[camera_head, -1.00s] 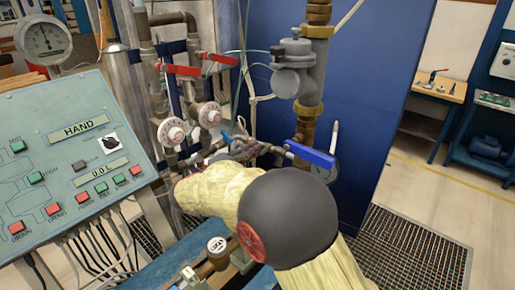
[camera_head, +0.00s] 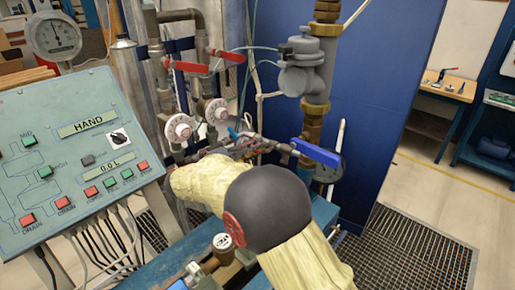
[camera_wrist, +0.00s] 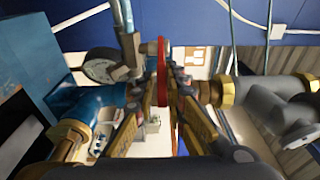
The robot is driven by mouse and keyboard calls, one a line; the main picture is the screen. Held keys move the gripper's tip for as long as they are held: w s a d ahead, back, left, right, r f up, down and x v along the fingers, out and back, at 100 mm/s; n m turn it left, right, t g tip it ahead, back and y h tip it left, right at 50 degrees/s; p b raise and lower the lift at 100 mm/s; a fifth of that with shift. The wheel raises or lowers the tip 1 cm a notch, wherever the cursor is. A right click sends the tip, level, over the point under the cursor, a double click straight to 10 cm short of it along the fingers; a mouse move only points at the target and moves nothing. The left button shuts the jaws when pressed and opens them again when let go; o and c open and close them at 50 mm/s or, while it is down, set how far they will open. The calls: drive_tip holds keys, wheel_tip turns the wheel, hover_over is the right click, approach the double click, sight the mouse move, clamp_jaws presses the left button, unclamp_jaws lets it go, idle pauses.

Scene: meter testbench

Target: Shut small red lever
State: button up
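The small red lever (camera_wrist: 162,60) shows edge-on as a thin upright red strip in the middle of the wrist view. My gripper's two fingers converge on it from both sides, their tips close together with the red strip between them. In the head view my gripper (camera_head: 238,147) is among the pipes below the grey valve body, left of a blue lever. The small red lever cannot be made out there, hidden by my gripper and arm.
Two larger red levers (camera_head: 187,66) (camera_head: 227,56) are on the pipes up left. A blue lever (camera_head: 316,153) and a gauge (camera_head: 328,168) are just right of my gripper. A control panel (camera_head: 75,200) stands at left, a blue wall (camera_head: 370,100) behind.

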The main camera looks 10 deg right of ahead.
drive_tip(key=shift+o, duration=0.2)
drive_tip(key=v, duration=0.7)
drive_tip(key=shift+a, duration=0.25)
drive_tip(key=shift+s, duration=0.1)
